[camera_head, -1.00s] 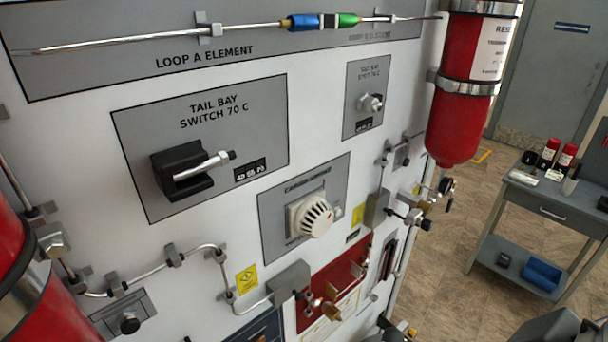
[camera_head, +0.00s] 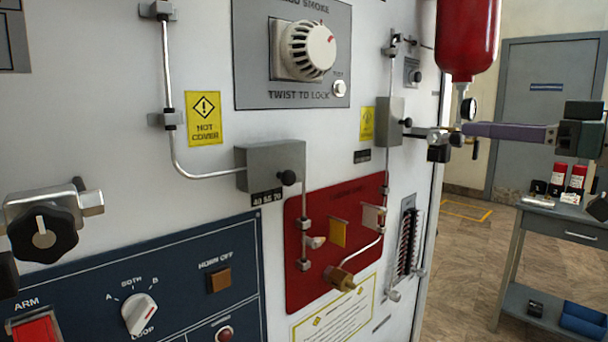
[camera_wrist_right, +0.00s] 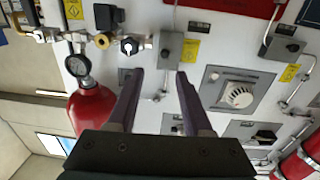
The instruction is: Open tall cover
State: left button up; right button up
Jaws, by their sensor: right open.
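A tall grey box cover (camera_head: 389,122) is fixed on the white panel, with a small black knob on its right side. It looks closed, and a thin pipe runs into it from above and out below. In the right wrist view the same grey box (camera_wrist_right: 172,48) lies just beyond the fingertips, beside a yellow label. My right gripper (camera_head: 468,129) reaches in from the right edge, its purple fingers pointing left toward the cover, apart from it. In the wrist view the right gripper (camera_wrist_right: 160,72) is open, with nothing between its fingers. My left gripper is out of view.
A wider grey box (camera_head: 270,165) with a black knob sits left of the tall one. A dark valve fitting (camera_head: 438,150) and a gauge (camera_head: 469,108) under the red cylinder (camera_head: 467,38) are close to my right fingers. A grey cart (camera_head: 555,225) stands at right.

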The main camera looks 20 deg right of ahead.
aim_at(411, 122)
jog(key=shift+y, duration=0.5)
jog(key=x, duration=0.8)
jog(key=shift+w+a+r, duration=0.15)
jog(key=shift+r, duration=0.05)
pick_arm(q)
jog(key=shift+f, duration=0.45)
pick_arm(e)
jog(key=shift+x, duration=0.85)
jog(key=shift+f, duration=0.15)
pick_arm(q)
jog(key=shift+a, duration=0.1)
pick_arm(e)
grip_shut()
